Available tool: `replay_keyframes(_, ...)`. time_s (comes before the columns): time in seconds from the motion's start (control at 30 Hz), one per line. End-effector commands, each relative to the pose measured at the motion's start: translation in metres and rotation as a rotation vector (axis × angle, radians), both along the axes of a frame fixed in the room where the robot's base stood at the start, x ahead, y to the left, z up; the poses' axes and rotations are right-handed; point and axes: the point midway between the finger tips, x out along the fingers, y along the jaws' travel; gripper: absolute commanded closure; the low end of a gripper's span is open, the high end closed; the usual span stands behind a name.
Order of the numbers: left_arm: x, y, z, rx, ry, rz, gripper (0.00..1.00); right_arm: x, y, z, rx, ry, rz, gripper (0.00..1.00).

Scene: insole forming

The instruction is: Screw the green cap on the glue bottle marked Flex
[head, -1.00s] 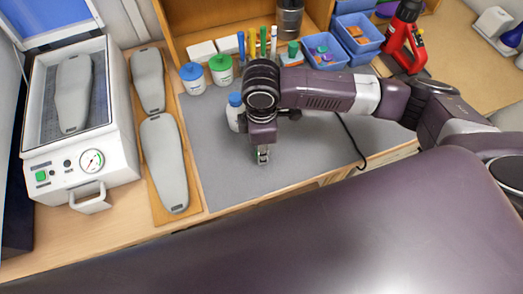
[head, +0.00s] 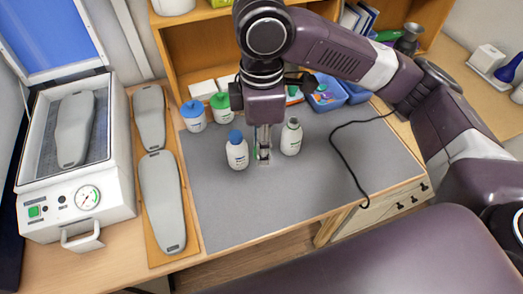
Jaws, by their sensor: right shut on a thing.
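My right gripper (head: 264,154) points down over the grey mat, between two white bottles. It is shut on a small green thing, probably the green cap (head: 255,153), of which only a sliver shows beside the fingers. The bottle on the left (head: 237,153) stands upright with a blue cap on. The bottle on the right (head: 291,140) stands upright with a greyish top and no bright cap. The labels are too small to read, so I cannot tell which is marked Flex. My left gripper is out of view.
A blue-lidded jar (head: 194,118) and a green-lidded jar (head: 222,109) stand at the back left of the grey mat (head: 240,210). Blue bins (head: 327,97) stand behind. A black cable (head: 345,155) crosses the right side. Grey insole forms (head: 163,205) lie left. The front mat is clear.

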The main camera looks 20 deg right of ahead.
Motion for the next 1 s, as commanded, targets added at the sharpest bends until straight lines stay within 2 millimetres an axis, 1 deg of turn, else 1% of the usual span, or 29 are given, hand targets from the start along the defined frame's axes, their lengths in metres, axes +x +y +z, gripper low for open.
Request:
replay_keyframes(0.37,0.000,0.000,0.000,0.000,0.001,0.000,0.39,0.000,0.000,0.001,0.000,0.000,-0.001,0.83)
replay_keyframes(0.47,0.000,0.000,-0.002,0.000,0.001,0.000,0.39,0.001,-0.002,-0.001,-0.001,0.000,-0.029,0.83)
replay_keyframes(0.53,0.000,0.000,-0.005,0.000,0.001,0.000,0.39,0.002,-0.006,-0.004,-0.002,-0.001,-0.088,0.83)
replay_keyframes(0.67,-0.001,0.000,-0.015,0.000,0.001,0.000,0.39,0.005,-0.018,-0.011,-0.008,-0.003,-0.300,0.83)
replay_keyframes(0.9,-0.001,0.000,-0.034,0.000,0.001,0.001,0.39,0.011,-0.048,-0.025,-0.008,-0.006,-0.847,0.83)
replay_keyframes(1.0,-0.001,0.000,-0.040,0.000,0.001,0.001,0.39,0.012,-0.058,-0.029,-0.006,-0.005,-1.047,0.83)
